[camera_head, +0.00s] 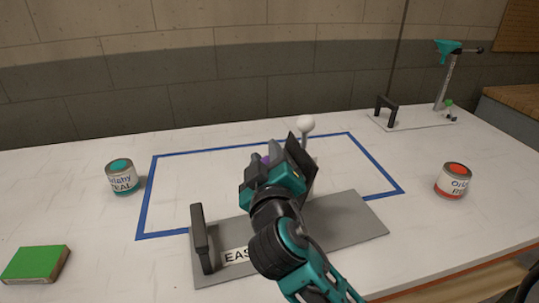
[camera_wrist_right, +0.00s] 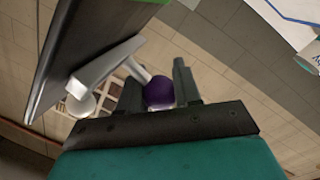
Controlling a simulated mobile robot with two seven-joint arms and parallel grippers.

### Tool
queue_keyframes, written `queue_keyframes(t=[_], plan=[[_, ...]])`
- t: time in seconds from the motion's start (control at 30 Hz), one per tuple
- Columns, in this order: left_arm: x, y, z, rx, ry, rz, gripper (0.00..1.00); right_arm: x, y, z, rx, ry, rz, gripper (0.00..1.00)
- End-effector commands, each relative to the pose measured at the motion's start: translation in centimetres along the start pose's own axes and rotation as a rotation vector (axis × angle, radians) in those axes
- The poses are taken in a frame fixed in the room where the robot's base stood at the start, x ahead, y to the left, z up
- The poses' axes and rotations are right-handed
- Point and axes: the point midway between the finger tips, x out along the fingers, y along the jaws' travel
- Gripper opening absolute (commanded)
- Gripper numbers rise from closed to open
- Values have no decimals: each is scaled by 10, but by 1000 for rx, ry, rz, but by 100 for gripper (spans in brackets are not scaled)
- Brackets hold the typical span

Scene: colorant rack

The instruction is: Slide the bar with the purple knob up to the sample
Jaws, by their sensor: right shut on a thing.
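My right gripper (camera_head: 262,166) is above the grey board and shut on the purple knob (camera_head: 266,160). In the right wrist view the knob (camera_wrist_right: 159,92) sits between the two fingers (camera_wrist_right: 158,88). The knob is on the end of a short stem joined to a light grey bar (camera_wrist_right: 108,66). A white ball (camera_head: 306,123) on a thin rod stands just behind the gripper; a pale ball (camera_wrist_right: 82,105) also shows beside the bar. A dark upright panel (camera_head: 302,160) stands beside the gripper. I cannot make out the sample clearly. My left gripper is out of view.
The grey board (camera_head: 350,215) has a dark handle (camera_head: 203,240) and a partly hidden label. A blue tape outline (camera_head: 146,195) marks the white table. A teal-lidded can (camera_head: 122,178), green block (camera_head: 36,264) and red-lidded can (camera_head: 454,181) stand apart. Another stand (camera_head: 415,121) is at back right.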

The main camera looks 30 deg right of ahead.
Motion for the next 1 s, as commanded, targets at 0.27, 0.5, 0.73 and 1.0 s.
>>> queue_keyframes(t=[0.27,0.5,0.73,1.0], plan=[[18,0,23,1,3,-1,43,-2,-29,22,0,-2,-1,0],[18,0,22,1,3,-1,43,-2,-29,21,-1,-1,-1,0],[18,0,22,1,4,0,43,-2,-29,20,-1,-1,0,45],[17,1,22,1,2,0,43,-2,-29,20,0,0,0,58]])
